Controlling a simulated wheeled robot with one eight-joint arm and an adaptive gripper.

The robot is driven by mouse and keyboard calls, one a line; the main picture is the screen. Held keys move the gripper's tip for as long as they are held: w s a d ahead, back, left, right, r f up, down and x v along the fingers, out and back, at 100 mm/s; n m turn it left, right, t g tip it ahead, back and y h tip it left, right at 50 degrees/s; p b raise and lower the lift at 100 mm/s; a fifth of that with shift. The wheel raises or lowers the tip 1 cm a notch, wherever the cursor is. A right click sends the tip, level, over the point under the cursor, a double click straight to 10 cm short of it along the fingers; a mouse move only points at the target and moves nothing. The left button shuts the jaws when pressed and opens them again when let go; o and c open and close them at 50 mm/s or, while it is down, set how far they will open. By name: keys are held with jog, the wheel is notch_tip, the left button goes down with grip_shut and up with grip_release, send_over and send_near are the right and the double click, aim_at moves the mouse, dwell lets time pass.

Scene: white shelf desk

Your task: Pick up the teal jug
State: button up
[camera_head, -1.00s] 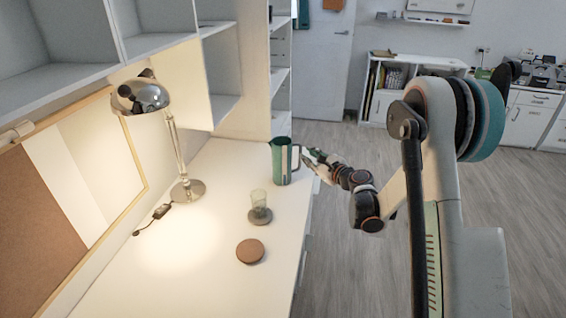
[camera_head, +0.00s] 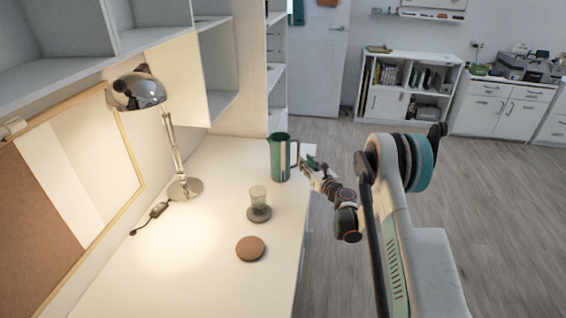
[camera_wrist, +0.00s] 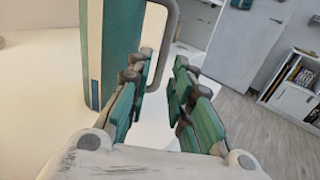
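The teal jug (camera_head: 279,160) stands upright at the far right part of the white desk, with its handle on the right side. It also shows large in the wrist view (camera_wrist: 112,45), cut off at the top. My gripper (camera_head: 307,164) is just right of the jug, at the handle side. In the wrist view my gripper (camera_wrist: 155,92) is open, with its two teal-padded fingers apart. The jug's grey handle (camera_wrist: 172,35) shows just beyond the fingertips, between them and close to the left finger. Whether they touch is unclear.
A small glass (camera_head: 258,194) stands on a dark round coaster (camera_head: 260,214), nearer than the jug. A brown round coaster (camera_head: 250,248) lies closer still. A chrome lamp (camera_head: 186,188) stands at the left. Shelves rise behind the desk (camera_head: 200,270). The floor to the right is open.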

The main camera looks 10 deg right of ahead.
aim_at(298, 154)
jog(key=shift+x, duration=1.25)
jog(key=b+x, duration=0.3)
jog(key=x, duration=0.2)
jog(key=shift+w+d+f, duration=0.1)
jog(key=shift+d, duration=0.05)
grip_shut()
